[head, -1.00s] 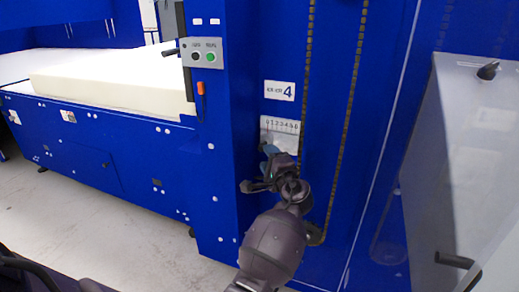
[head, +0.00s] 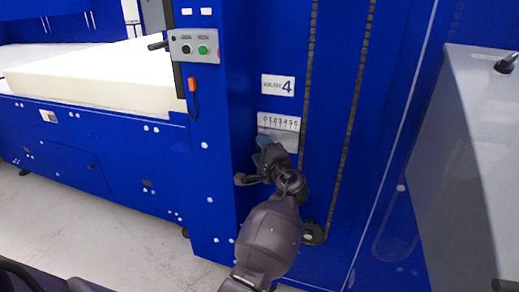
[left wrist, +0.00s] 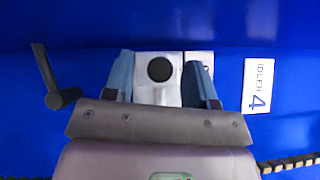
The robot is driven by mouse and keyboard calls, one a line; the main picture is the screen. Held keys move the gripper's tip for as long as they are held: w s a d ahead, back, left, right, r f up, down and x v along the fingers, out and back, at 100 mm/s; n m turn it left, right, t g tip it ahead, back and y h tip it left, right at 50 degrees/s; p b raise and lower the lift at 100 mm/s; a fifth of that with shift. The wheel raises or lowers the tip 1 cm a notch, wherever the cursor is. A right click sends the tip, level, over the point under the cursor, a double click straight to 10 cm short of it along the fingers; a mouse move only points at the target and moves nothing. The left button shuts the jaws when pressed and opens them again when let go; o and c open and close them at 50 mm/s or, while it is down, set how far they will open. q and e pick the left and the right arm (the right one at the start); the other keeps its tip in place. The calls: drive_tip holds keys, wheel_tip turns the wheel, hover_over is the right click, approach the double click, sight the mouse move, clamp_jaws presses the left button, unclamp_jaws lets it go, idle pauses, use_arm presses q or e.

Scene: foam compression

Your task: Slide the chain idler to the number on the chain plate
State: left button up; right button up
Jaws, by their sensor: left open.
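The chain plate (head: 279,123) is a pale panel with a row of numbers and tick marks on the blue machine face. A sign (head: 278,85) above it shows a large 4; in the left wrist view the sign (left wrist: 257,86) reads IDLER 4. My left gripper (head: 264,154) covers the plate's lower part. In the left wrist view the blue fingers of the left gripper (left wrist: 160,74) are open, one on each side of a round black knob (left wrist: 160,69), apparently the chain idler. I cannot tell whether they touch it. My right gripper is out of view.
Two chains run down the blue face, one beside the plate (head: 307,70) and one farther right (head: 352,110), with a dark sprocket (head: 313,233) below. A grey cabinet (head: 465,150) stands at the right. A button box (head: 194,46) and cream foam block (head: 95,80) are at the left.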

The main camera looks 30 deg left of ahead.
use_arm(q)
clamp_jaws()
drive_tip(key=w+d, duration=0.1)
drive_tip(key=d, duration=0.5)
drive_tip(key=shift+w+b, duration=0.3)
drive_tip(key=shift+b, duration=0.1)
unclamp_jaws()
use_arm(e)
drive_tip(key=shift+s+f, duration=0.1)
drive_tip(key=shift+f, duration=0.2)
use_arm(q)
drive_tip(key=shift+s, duration=0.1)
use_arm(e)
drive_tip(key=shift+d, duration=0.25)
